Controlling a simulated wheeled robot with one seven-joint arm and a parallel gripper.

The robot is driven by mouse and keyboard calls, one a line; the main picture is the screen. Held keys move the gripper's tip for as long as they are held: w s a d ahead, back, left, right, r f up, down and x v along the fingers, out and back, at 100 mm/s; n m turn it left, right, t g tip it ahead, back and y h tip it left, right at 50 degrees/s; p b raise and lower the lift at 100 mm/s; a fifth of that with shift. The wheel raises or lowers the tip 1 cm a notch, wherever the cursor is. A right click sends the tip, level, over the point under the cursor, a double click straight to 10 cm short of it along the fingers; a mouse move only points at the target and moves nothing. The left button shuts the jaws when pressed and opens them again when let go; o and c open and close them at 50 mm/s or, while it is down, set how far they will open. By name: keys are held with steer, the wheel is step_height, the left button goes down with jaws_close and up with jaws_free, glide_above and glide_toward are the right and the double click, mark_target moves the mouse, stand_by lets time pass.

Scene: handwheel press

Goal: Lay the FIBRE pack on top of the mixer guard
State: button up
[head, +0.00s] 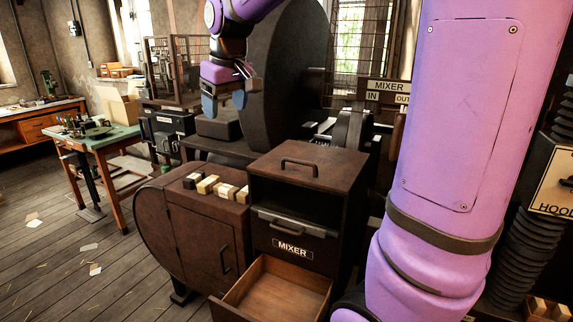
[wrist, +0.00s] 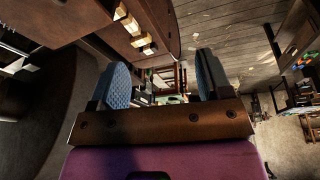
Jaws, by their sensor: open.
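Several small pale packs (head: 208,184) sit in a row on top of the brown cabinet (head: 205,235) with the rounded left side. They also show at the upper left of the wrist view (wrist: 130,24). No lettering on them is legible, so I cannot tell which is FIBRE. To their right stands a brown box marked MIXER (head: 305,168), with a handle on its flat top; that top is bare. I cannot tell which part is the mixer guard. My gripper (head: 225,98) is open and empty, in the air above and behind the packs; its blue fingers frame the wrist view (wrist: 165,80).
An open, empty wooden drawer (head: 280,290) juts out below the MIXER label. A large dark wheel (head: 285,75) stands behind the cabinet, close to my gripper. A MIXER IN/OUT sign (head: 388,90) is behind. A green-topped table (head: 95,138) stands left; the floor between is mostly clear.

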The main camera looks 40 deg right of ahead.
steer(key=s+a+f+t, duration=0.1)
steer(key=s+a+f, duration=0.1)
steer(key=s, duration=1)
steer(key=s+a+f+m+t, duration=0.1)
steer(key=s+a+f, duration=0.1)
steer(key=s, duration=1)
steer(key=shift+s+a+f+m, duration=0.15)
steer(key=shift+f+m, duration=0.15)
steer(key=shift+f, duration=0.2)
